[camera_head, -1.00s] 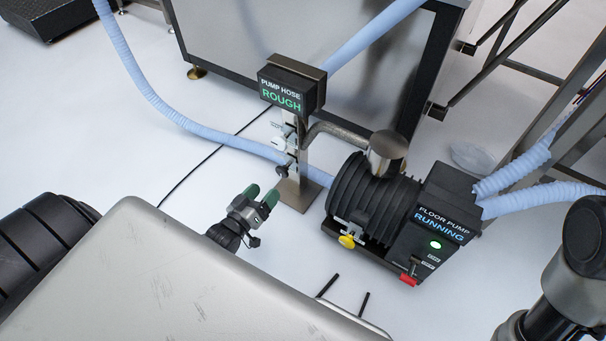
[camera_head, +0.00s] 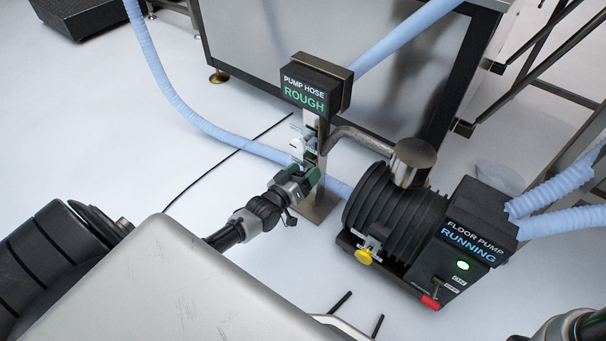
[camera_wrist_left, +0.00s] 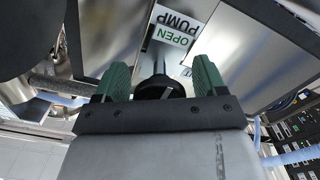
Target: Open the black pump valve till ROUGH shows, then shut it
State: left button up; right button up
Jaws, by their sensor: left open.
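The pump hose display box (camera_head: 318,84) reads ROUGH in green on top of a metal post. My left gripper (camera_head: 306,177) is at the post, below the display, with its jaws open. In the left wrist view, the black valve knob (camera_wrist_left: 159,88) lies between the two green fingertips of my left gripper (camera_wrist_left: 160,78), and I see no firm contact. A label reading PUMP and OPEN (camera_wrist_left: 172,28) sits beyond the knob. In the head view the knob is hidden behind the gripper.
The floor pump (camera_head: 400,215) reads RUNNING with a lit green light, right of the post. It has a yellow knob (camera_head: 364,257) and a red lever tip (camera_head: 430,302). A pale blue hose (camera_head: 180,105) runs behind the post. A metal cabinet (camera_head: 270,50) stands behind.

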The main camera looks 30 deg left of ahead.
pick_arm(q)
jog(key=c, duration=0.9)
